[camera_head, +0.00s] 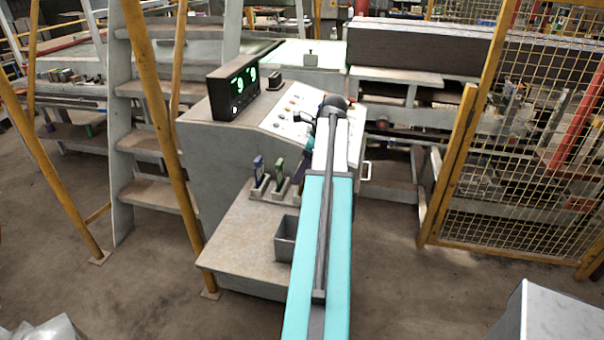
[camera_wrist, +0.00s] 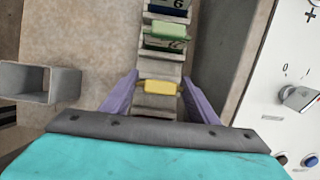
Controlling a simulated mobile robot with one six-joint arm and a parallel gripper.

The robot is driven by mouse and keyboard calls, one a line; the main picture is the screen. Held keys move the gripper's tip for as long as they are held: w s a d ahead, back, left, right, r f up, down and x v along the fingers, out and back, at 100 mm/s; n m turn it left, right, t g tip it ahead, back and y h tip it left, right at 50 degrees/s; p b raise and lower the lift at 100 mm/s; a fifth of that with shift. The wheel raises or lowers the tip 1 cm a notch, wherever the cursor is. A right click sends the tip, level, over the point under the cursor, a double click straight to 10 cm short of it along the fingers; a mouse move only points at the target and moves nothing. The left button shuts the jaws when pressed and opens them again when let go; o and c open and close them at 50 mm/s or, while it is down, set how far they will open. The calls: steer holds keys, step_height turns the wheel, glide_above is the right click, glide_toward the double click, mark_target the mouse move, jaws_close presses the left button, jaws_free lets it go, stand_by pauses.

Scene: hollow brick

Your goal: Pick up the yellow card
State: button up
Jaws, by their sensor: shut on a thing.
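The yellow card (camera_wrist: 161,87) shows in the wrist view between the two purple fingers of my gripper (camera_wrist: 159,80), which is shut on it. The card is at the near end of a row of grey slotted holders (camera_wrist: 158,101); I cannot tell whether it still touches its slot. In the head view my gripper (camera_head: 303,168) is at the right end of this row, and the yellow card is hidden behind my arm.
A green card (camera_wrist: 165,36) and a blue card (camera_wrist: 168,9) stand farther along the row. A grey open box (camera_wrist: 40,84) is at left on the bench (camera_head: 240,235). The control panel (camera_wrist: 290,130) with knobs and buttons is close on the right.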

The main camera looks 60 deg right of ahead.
steer(key=shift+r, duration=0.15)
steer(key=shift+r+b, duration=1.45)
steer(key=shift+r, duration=3.4)
